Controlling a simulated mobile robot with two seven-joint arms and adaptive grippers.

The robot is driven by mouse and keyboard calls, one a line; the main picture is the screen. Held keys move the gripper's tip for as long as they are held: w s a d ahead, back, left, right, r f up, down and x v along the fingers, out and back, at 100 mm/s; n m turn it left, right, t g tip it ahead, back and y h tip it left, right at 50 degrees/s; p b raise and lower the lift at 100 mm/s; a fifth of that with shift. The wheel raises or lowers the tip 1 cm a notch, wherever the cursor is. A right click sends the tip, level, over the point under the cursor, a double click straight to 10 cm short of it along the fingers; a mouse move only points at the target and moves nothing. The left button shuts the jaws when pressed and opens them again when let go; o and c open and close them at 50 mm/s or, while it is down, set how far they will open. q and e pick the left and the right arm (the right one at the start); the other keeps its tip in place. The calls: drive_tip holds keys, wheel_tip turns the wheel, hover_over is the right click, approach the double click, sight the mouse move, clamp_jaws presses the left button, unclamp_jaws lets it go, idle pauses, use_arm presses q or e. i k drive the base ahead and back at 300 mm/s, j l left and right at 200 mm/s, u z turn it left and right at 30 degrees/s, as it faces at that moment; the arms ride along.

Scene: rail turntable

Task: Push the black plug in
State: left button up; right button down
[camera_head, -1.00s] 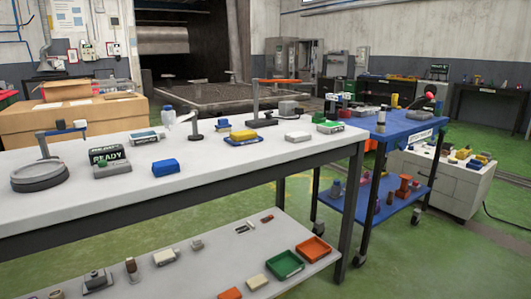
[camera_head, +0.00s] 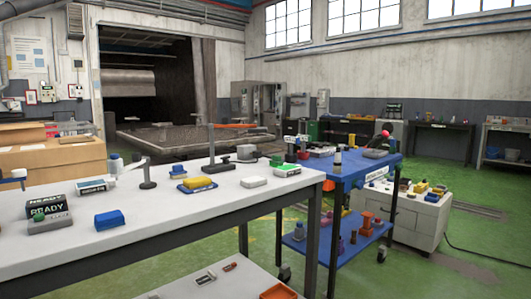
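I cannot make out a black plug for certain in the head view; the small items are too far off to tell. The white workbench (camera_head: 150,222) runs from the left edge to the middle. On it stand a grey box marked READY (camera_head: 48,208), a blue block (camera_head: 109,220), a yellow block (camera_head: 198,183) on a blue base, a white block (camera_head: 254,182) and a dark stand with an orange bar (camera_head: 236,126). Neither of my grippers shows in the view.
A blue cart (camera_head: 345,172) with loose parts adjoins the bench's right end. A white cabinet (camera_head: 418,222) with small items stands right of it. Cardboard boxes (camera_head: 52,160) are behind the bench at left. Green floor is open at the right front. Other tables line the back.

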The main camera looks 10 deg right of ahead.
sight(257, 154)
drive_tip(key=i+l+u, duration=0.2)
drive_tip(key=l, duration=1.2)
drive_tip(key=l+u, duration=0.2)
drive_tip(key=l, duration=1.15)
